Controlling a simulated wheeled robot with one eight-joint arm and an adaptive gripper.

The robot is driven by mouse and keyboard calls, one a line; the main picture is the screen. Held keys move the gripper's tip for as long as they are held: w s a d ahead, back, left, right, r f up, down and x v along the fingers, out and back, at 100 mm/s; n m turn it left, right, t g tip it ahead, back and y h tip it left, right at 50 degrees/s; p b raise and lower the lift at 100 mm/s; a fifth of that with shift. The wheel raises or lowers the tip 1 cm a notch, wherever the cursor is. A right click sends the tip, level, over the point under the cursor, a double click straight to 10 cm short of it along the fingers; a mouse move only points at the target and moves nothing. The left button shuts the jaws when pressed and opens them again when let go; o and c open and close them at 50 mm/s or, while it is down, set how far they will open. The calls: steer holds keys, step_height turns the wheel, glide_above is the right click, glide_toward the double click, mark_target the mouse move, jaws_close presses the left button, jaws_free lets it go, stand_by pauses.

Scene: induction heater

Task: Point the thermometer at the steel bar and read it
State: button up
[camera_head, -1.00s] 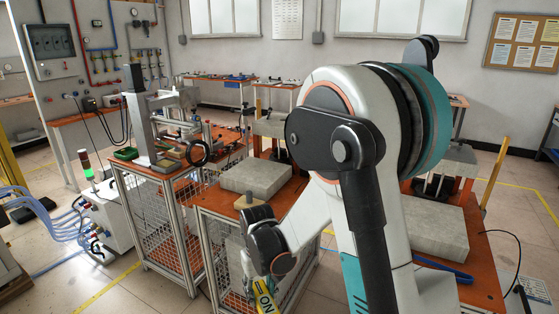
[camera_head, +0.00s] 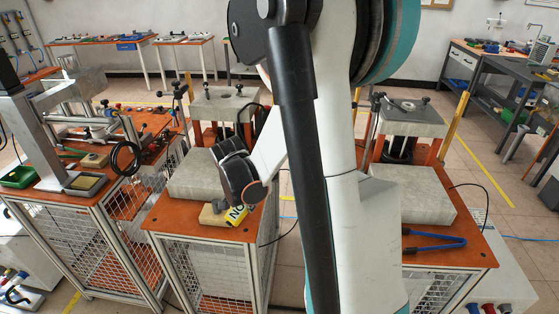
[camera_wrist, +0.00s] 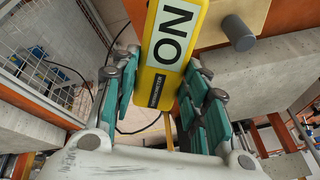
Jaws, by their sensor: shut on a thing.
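The yellow thermometer (camera_wrist: 177,50) has a large "ON" on a white label and fills the top middle of the wrist view. My gripper (camera_wrist: 163,85) is shut on it, with the teal finger pads on both sides. In the head view only a bit of the thermometer (camera_head: 237,215) shows below my wrist, over the middle bench. Right beside it a grey cylinder (camera_wrist: 238,33) sits on a wooden block (camera_wrist: 262,12); both also show in the head view. I cannot tell whether this cylinder is the steel bar. The thermometer's reading does not show.
Concrete slabs lie on the middle bench (camera_head: 165,219) and the right bench (camera_head: 440,254). A blue-handled tool (camera_head: 435,242) lies on the right bench. The left bench holds a clamp stand and a green tray (camera_head: 18,177). Mesh sides enclose the benches.

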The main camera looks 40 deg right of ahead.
steer(key=s+d+r+m+g+h+p, duration=0.35)
steer(key=d+r+m, duration=0.5)
steer(key=d, duration=0.35)
steer(key=w+a+f+b, duration=0.2)
steer(key=w+a+f, duration=0.1)
steer(key=a+f, duration=0.1)
steer(key=shift+a+b, duration=0.3)
stand_by(1.3)
